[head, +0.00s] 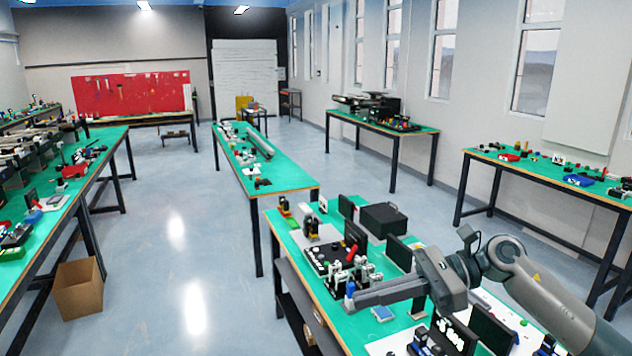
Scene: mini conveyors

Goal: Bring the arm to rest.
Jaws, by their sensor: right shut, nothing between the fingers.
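My right arm comes in from the lower right, and its gripper (352,301) reaches left over the near green-topped table (283,228). The right gripper is shut, with nothing seen held in it. Its fingertips are close to a small blue-topped piece (350,288) at the table's left edge; I cannot tell whether they touch. My left gripper is not in view.
The near table carries a black box (383,219), a black control panel (330,257) and dark screens. A long green table (262,175) stands behind it. A cardboard box (78,290) is on the floor at left. The floor between the left and middle tables is clear.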

